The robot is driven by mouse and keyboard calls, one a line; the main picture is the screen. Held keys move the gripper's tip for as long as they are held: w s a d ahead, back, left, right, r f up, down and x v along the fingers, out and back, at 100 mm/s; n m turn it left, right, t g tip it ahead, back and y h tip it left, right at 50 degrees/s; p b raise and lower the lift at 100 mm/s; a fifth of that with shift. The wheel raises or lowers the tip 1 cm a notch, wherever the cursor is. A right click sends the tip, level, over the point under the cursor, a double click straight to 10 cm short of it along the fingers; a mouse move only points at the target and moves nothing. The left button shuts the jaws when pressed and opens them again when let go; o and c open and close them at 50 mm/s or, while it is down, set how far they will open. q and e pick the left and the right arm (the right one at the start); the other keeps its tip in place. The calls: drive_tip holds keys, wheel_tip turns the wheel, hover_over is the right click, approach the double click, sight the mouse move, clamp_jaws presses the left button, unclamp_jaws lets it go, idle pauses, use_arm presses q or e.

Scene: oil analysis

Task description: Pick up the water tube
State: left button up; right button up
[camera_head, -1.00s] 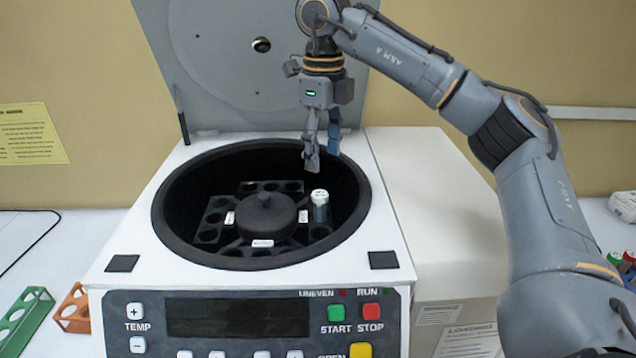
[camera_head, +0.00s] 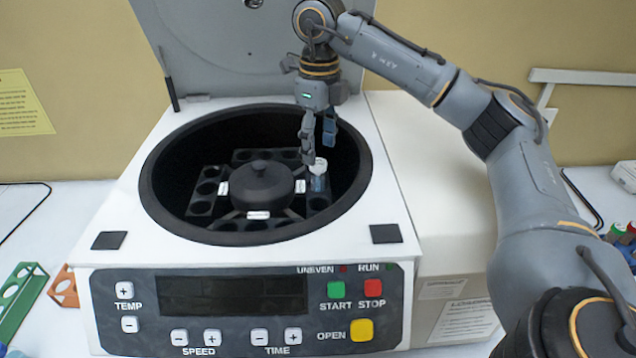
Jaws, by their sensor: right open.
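A tube (camera_head: 318,176) with a white cap and a bluish body stands in the right side of the black centrifuge rotor (camera_head: 262,186). Its lower part is hidden in the rotor slot. My right gripper (camera_head: 318,152) points down just above the tube, with its fingers apart and nothing seen between them. The fingertips are close to the cap; I cannot tell whether they touch it. My left gripper is not in view.
The white centrifuge (camera_head: 140,225) has its lid (camera_head: 225,50) raised behind the bowl. The bowl's dark rim (camera_head: 150,190) surrounds the rotor. Green (camera_head: 22,290) and orange (camera_head: 63,287) racks stand at left. Red and green caps show at far right.

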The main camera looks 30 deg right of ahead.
sight(318, 162)
wheel_tip(318, 162, down, 4)
drive_tip(key=shift+s+a+f+p, duration=0.1)
drive_tip(key=shift+s+f+p, duration=0.05)
drive_tip(key=shift+p, duration=1.1)
drive_tip(key=shift+f, duration=0.35)
drive_tip(key=c, duration=1.2)
